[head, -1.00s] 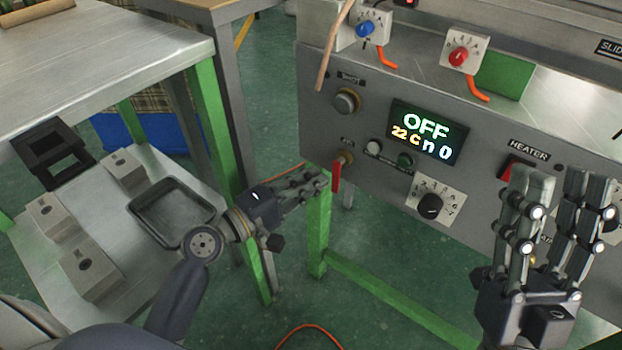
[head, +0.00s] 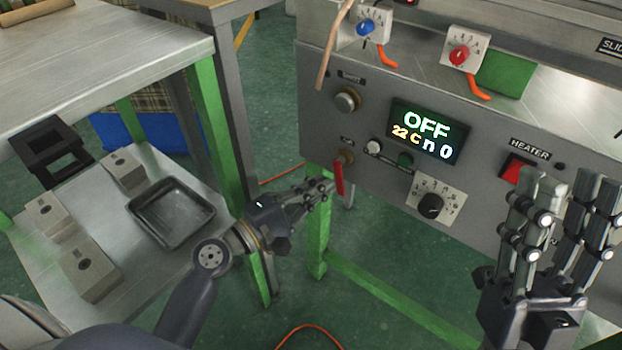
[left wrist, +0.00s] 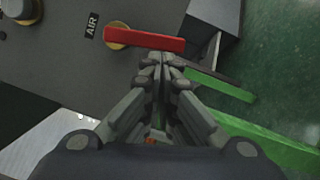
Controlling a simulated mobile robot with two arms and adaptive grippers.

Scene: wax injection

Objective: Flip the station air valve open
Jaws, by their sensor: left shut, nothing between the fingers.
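The air valve is a red lever (head: 339,178) on a brass fitting (head: 345,156) at the lower left of the grey station panel. In the head view the lever hangs straight down. In the left wrist view the red lever (left wrist: 150,42) lies across the top, beside the AIR label (left wrist: 91,25). My left gripper (head: 326,185) is shut and empty, its fingertips just left of the lever's lower part. In the left wrist view its fingertips (left wrist: 160,58) are right at the lever's edge; I cannot tell whether they touch. My right gripper (head: 562,180) is open at the right, fingers pointing up.
The panel holds a display (head: 427,130) reading OFF, a black dial (head: 430,206) and a red heater switch (head: 516,168). A green table leg (head: 318,235) stands below my left gripper. A shelf with a tray (head: 172,213) and grey blocks is at the left.

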